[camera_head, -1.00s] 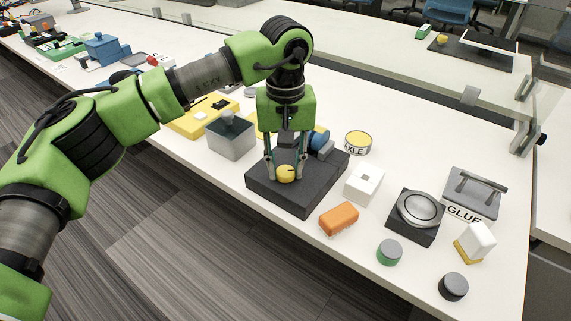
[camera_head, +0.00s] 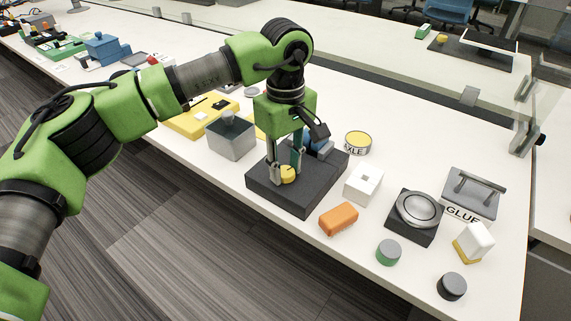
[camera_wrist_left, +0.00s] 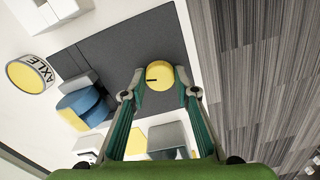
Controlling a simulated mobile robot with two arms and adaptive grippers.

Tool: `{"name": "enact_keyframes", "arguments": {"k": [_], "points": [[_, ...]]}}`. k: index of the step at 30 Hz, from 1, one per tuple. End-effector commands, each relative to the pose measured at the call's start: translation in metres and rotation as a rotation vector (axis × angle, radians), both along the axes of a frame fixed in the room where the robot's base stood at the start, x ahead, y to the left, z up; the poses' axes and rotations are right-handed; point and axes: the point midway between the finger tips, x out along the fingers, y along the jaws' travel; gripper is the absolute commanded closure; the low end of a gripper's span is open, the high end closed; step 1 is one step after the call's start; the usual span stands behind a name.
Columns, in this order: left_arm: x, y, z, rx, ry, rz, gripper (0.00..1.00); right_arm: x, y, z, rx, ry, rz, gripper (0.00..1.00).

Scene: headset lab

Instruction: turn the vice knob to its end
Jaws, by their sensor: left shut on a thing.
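The yellow vice knob (camera_head: 288,174) is a small disc with a dark mark, on the dark vice base (camera_head: 305,202). In the left wrist view the knob (camera_wrist_left: 160,74) lies between the fingertips, its dark mark on the left side. My left gripper (camera_head: 280,174) points down from above and is shut on the knob, a finger at either side; the fingers (camera_wrist_left: 160,84) also show in the left wrist view. A blue round part (camera_wrist_left: 82,104) and a grey block stand on the base beyond the knob, partly hidden by the gripper in the head view. My right gripper is not in view.
A grey box (camera_head: 231,138) stands left of the base. A white block (camera_head: 364,183), an orange block (camera_head: 339,218) and the AXLE tin (camera_head: 358,142) are close on the right. The table's front edge (camera_head: 225,182) runs just in front of the base.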

Motion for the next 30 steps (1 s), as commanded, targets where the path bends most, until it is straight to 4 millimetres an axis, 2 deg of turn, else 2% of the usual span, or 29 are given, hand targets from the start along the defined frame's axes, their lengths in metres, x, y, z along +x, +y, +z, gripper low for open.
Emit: {"name": "enact_keyframes", "arguments": {"k": [6,13,30], "points": [[0.0006,0.0,0.001,-0.001,-0.002,0.148,0.94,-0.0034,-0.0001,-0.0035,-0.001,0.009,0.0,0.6],[0.0006,0.0,0.001,-0.001,-0.003,0.245,0.94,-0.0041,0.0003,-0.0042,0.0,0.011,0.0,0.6],[0.0008,0.0,0.0011,-0.001,-0.003,0.287,0.94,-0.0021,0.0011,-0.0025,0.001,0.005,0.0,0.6]]}}
